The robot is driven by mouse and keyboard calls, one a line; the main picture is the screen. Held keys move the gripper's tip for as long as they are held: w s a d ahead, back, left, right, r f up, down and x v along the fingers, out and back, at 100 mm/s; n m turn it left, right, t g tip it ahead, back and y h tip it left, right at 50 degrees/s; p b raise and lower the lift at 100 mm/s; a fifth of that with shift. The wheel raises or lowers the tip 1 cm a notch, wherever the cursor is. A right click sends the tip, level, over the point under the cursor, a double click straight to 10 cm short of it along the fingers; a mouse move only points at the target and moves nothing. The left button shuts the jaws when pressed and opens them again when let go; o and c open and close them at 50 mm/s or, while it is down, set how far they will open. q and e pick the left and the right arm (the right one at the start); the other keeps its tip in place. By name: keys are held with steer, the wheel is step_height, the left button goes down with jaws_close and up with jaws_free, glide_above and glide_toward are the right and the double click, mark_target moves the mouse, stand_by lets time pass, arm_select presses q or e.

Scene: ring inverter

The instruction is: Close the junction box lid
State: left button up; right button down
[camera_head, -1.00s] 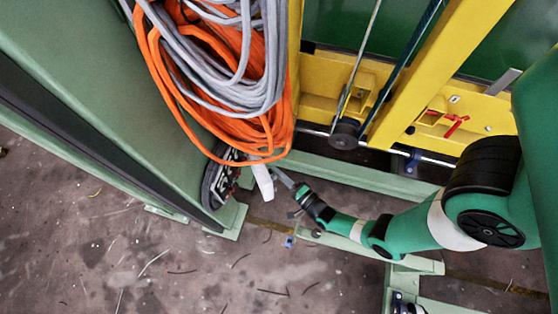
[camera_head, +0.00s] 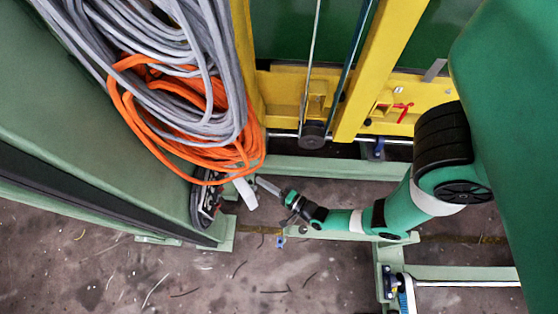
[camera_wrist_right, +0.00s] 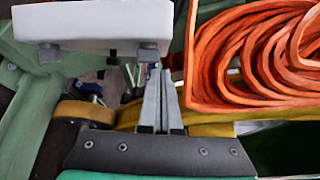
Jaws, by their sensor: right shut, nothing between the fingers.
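The junction box lid is a white panel (camera_head: 245,193) beside the lower edge of the orange cable, seen narrow and tilted in the head view. In the right wrist view, the lid (camera_wrist_right: 92,24) fills the upper left, with small hinge-like brackets on its lower edge. My right gripper (camera_head: 259,181) is close to the lid's right side. Its fingers (camera_wrist_right: 158,72) are together and empty, just below the lid's right bracket. Whether they touch the lid cannot be told. The box's inside (camera_wrist_right: 112,84) shows only partly, with small parts. My left gripper is out of view.
Orange cable (camera_head: 240,155) and grey cable (camera_head: 190,100) hang in coils just above the lid. A green cabinet wall (camera_head: 95,120) stands at left. A yellow frame (camera_head: 285,95) stands behind. A green floor beam (camera_head: 335,168) runs behind my right forearm.

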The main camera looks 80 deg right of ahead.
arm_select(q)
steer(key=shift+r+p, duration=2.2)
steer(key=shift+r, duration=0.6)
arm_select(e)
steer(key=s+a+r, duration=0.5)
steer(key=s+a, duration=0.1)
steer(key=a, duration=0.1)
steer(key=shift+s+a+r, duration=0.15)
steer(key=shift+s+a, duration=0.15)
steer(key=shift+s, duration=0.05)
